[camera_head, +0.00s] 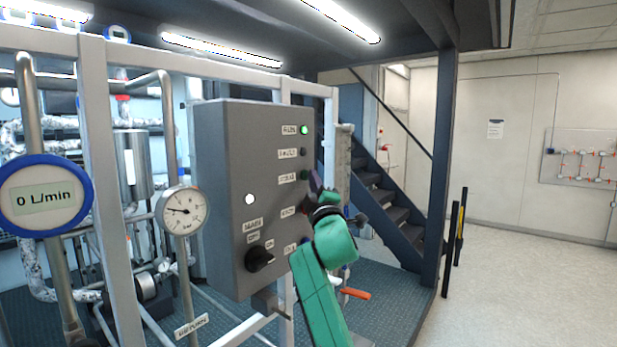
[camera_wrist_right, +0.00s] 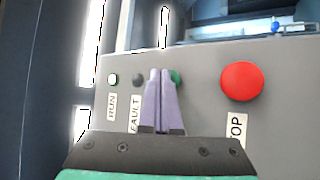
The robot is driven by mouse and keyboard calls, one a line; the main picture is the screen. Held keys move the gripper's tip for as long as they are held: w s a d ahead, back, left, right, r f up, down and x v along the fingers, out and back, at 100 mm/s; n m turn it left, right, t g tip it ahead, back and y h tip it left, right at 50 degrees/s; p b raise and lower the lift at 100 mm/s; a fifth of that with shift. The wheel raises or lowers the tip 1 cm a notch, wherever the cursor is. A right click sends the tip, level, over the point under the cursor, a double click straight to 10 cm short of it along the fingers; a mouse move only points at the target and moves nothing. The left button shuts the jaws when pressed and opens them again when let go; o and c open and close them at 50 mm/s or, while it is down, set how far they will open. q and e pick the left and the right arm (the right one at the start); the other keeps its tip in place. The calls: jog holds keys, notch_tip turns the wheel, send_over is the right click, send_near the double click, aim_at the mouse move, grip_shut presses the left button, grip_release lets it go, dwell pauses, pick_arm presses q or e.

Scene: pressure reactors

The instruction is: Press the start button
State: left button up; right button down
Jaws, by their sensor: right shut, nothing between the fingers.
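The grey control panel (camera_head: 226,150) stands in the middle of the head view. Its green start button (camera_head: 305,175) sits below the RUN and FAULT lamps. In the right wrist view, the green start button (camera_wrist_right: 176,77) is partly hidden behind the fingers. My right gripper (camera_head: 314,182) is at the panel's right side by this button. Its two purple fingers (camera_wrist_right: 162,73) are shut with nothing between them, their tips over or beside the button. I cannot tell if they touch it. The RUN lamp (camera_head: 304,129) is lit green. My left gripper is not in view.
A large red stop button (camera_wrist_right: 242,82) is right of the fingers in the right wrist view. The FAULT lamp (camera_wrist_right: 138,80) is dark. A black selector knob (camera_head: 260,259) sits low on the panel. A metal frame (camera_head: 110,180) and gauge (camera_head: 181,211) stand left; open floor lies right.

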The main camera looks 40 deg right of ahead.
jog(key=shift+s+d, duration=0.2)
jog(key=shift+s, duration=0.6)
jog(key=s, duration=0.2)
jog(key=s+d+p, duration=0.1)
jog(key=s, duration=0.1)
jog(key=shift+s+d, duration=0.2)
jog(key=shift+s, duration=0.2)
dwell(0.3)
